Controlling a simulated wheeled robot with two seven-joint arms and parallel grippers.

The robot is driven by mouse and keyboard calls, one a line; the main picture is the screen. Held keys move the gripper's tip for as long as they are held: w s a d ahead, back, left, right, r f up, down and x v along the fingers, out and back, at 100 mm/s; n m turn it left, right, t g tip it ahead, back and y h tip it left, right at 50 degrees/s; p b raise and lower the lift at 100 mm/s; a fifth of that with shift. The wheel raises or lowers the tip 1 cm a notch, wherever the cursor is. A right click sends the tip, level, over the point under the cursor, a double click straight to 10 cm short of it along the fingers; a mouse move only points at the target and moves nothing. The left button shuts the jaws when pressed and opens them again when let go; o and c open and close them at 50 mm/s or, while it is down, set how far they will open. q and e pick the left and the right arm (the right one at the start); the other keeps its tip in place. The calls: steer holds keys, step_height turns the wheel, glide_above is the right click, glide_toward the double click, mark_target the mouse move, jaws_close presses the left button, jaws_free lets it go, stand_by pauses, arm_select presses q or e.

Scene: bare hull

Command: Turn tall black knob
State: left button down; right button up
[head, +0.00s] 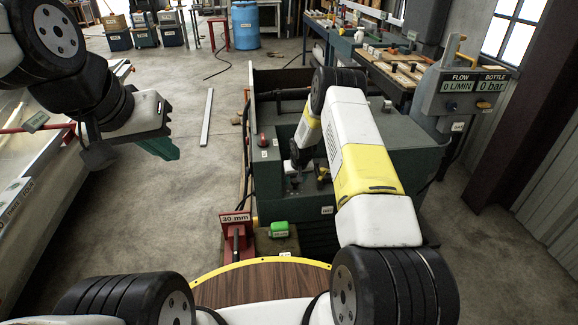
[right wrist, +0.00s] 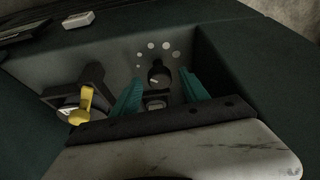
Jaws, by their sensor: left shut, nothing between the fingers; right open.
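In the right wrist view a black knob (right wrist: 158,74) stands on the dark panel of a recess, below an arc of pale dots. My right gripper (right wrist: 160,78) is open, with one teal finger on either side of the knob in the picture; I cannot tell whether they touch it. In the head view my right gripper (head: 297,160) reaches down over the green machine (head: 395,148), and its fingers and the knob are not clear there. My left gripper (head: 168,150) is shut and empty, off to the left above the floor.
A yellow lever (right wrist: 82,106) on a dark mount stands left of the knob, close to the gripper; it also shows in the head view (head: 322,176). The recess wall (right wrist: 225,65) is close on the right. A red "30 mm" stand (head: 236,226) and a green item (head: 279,229) sit in front.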

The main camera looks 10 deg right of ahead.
steer(key=v, duration=0.7)
steer(key=shift+r, duration=0.35)
steer(key=shift+s+r, duration=0.1)
steer(key=a+v, duration=0.1)
steer(key=v, duration=3.2)
steer(key=s+r, duration=0.3)
steer(key=s, duration=0.6)
steer(key=s+a+r+t+y, duration=0.1)
steer(key=s+r, duration=0.2)
steer(key=s, duration=0.6)
steer(key=s+r, duration=0.3)
steer(key=s, duration=0.7)
steer(key=shift+a+r+t+y, duration=0.25)
steer(key=shift+a+t+y, duration=0.05)
steer(key=shift+y, duration=0.1)
steer(key=shift+s, duration=0.1)
